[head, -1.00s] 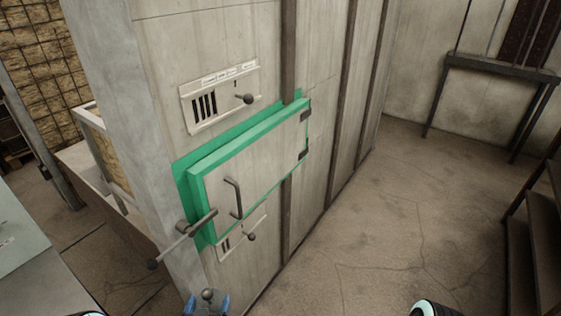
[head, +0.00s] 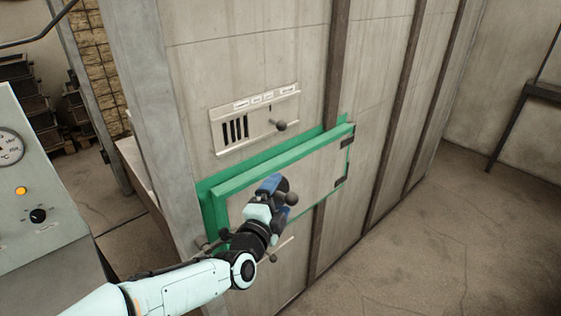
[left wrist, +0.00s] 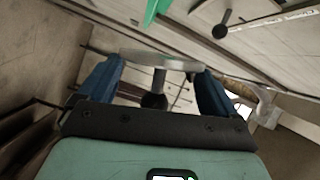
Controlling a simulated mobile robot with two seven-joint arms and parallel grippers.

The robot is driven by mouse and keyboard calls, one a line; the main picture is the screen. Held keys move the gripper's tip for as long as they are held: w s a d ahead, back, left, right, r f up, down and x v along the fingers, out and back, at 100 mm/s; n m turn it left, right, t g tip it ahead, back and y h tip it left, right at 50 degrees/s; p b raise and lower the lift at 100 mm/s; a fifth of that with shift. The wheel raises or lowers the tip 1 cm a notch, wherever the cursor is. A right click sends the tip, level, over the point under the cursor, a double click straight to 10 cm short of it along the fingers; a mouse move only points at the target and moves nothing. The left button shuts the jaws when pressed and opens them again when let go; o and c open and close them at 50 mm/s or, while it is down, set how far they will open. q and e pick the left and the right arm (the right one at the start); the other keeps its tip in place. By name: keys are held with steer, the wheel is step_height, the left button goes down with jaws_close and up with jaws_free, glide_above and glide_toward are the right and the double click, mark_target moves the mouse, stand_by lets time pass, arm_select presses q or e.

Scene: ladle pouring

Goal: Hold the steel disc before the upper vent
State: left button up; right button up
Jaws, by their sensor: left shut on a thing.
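The upper vent (head: 255,118) is a pale plate with dark slots, set in the wall above the green-framed door. Its own small dark knob (head: 281,125) is at the right end of the slots. My left gripper (head: 272,188) has blue fingers and is in front of the door, below and right of the vent's slots. It is shut on the steel disc, whose round dark knob (head: 291,198) shows beside the fingers. In the left wrist view the disc (left wrist: 150,60) is seen nearly edge-on between the fingertips, with its stem and ball knob. My right gripper is out of view.
The green door frame (head: 225,185) stands out from the wall. The lower vent's knob (head: 272,258) shows past my left arm, which hides much of that area. A control panel (head: 30,190) with a dial stands at the left. Open floor (head: 430,240) lies at the right.

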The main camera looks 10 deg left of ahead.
arm_select(q)
steer(key=r+m+b, duration=0.1)
steer(key=r, duration=0.2)
steer(key=a+r+m+b, duration=0.1)
steer(key=r, duration=0.2)
steer(key=w+a+r+m+t+h+b, duration=0.1)
steer(key=r, duration=0.3)
steer(key=shift+w+a+b, duration=0.1)
steer(key=shift+a+b, duration=0.05)
steer(key=shift+b, duration=0.25)
steer(key=w+a+p, duration=0.5)
steer(key=a+p, duration=0.1)
steer(key=shift+a+r+p, duration=0.2)
steer(key=shift+a+p, duration=0.1)
steer(key=shift+p, duration=0.1)
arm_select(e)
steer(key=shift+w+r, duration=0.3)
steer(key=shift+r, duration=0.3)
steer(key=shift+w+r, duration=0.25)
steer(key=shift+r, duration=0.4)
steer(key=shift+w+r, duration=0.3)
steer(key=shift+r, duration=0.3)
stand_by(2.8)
